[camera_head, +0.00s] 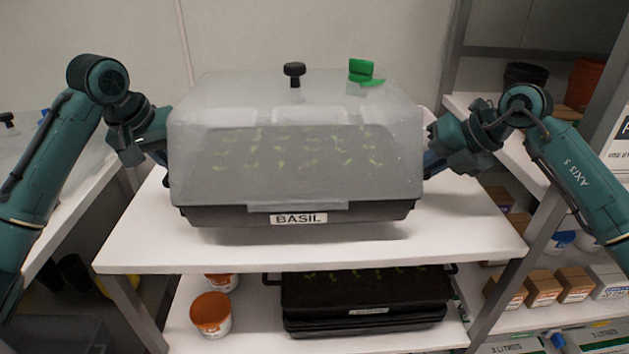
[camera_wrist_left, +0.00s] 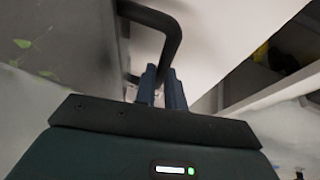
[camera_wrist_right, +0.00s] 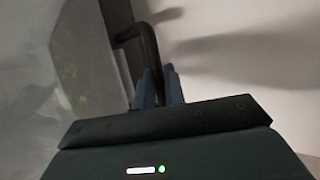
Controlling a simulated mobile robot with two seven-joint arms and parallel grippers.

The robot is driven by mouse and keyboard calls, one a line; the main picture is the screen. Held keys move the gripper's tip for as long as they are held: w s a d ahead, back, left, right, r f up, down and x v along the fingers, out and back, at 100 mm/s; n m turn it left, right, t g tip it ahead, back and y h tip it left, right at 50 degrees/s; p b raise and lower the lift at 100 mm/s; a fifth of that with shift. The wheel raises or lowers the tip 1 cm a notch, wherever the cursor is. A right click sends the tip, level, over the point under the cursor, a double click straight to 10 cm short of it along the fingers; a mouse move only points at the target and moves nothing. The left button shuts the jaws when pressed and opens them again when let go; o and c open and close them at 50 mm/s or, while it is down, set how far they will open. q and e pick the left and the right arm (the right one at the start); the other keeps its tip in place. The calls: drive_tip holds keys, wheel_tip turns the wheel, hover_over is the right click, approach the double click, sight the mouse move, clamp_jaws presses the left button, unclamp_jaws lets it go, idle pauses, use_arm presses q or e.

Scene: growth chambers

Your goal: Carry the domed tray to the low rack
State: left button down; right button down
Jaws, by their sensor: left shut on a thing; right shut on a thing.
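The domed tray (camera_head: 297,216) is black with a cloudy clear dome (camera_head: 295,130), and its front label reads BASIL. Seedlings show through the dome, which has a black knob and a green vent on top. The tray is level over a white shelf (camera_head: 440,235), with a shadow beneath; a small gap seems to show. My left gripper (camera_wrist_left: 163,85) is shut on the tray's black left handle (camera_wrist_left: 172,40). My right gripper (camera_wrist_right: 160,85) is shut on its right handle (camera_wrist_right: 148,45). In the head view the tray and dome partly hide both fingertips.
The lower shelf (camera_head: 250,335) holds black seedling trays (camera_head: 365,300) and tubs with orange lids (camera_head: 210,313). A side rack at right holds small boxes (camera_head: 543,287) and pots. Another white surface (camera_head: 75,205) stands at left. A wall is behind.

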use_arm(q)
drive_tip(key=shift+a+r, duration=0.2)
use_arm(e)
drive_tip(key=shift+d+r, duration=0.15)
drive_tip(key=shift+r, duration=0.05)
use_arm(q)
drive_tip(key=shift+f, duration=0.2)
use_arm(e)
drive_tip(key=shift+f, duration=0.2)
